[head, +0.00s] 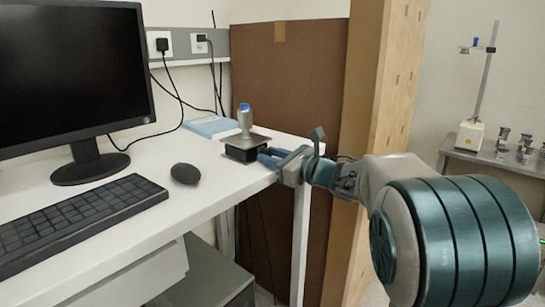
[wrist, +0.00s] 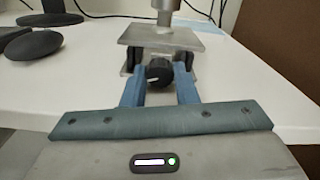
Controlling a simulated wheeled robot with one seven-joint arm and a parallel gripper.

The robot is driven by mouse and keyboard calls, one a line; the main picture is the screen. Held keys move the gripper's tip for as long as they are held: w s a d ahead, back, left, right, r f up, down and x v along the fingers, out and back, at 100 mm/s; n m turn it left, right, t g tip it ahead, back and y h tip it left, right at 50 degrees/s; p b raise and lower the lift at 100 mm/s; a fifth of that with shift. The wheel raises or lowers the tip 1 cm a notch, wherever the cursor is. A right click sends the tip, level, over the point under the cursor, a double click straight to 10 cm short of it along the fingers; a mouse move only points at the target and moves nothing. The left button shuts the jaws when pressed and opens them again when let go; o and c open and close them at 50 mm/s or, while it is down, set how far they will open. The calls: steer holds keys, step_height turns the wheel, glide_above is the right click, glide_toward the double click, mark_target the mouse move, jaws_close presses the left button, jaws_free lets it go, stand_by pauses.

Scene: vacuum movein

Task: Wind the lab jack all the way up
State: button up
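The lab jack stands near the right end of the white desk, its metal top plate (head: 262,139) low over a dark body. In the wrist view the top plate (wrist: 140,36) faces me, with a round black knob (wrist: 158,75) bearing a white mark below its front edge. My gripper (head: 268,157) is level with the jack at its right side. In the wrist view the blue fingers of my gripper (wrist: 160,82) lie on either side of the knob, very close to it. I cannot tell whether they press on it. The base is partly hidden.
A grey metal cylinder with a blue top (head: 245,118) stands upright on the plate. A blue book (head: 210,126) lies behind the jack. A mouse (head: 185,173), keyboard (head: 80,218) and monitor (head: 75,75) are to the left. A brown panel (head: 292,90) rises behind the desk.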

steer(key=shift+f+m+b, duration=0.1)
steer(key=shift+m+b, duration=0.4)
steer(key=shift+m, duration=1.8)
steer(key=o, duration=1)
steer(key=shift+d, duration=0.1)
steer(key=v, duration=1.3)
steer(key=shift+s+d, duration=0.25)
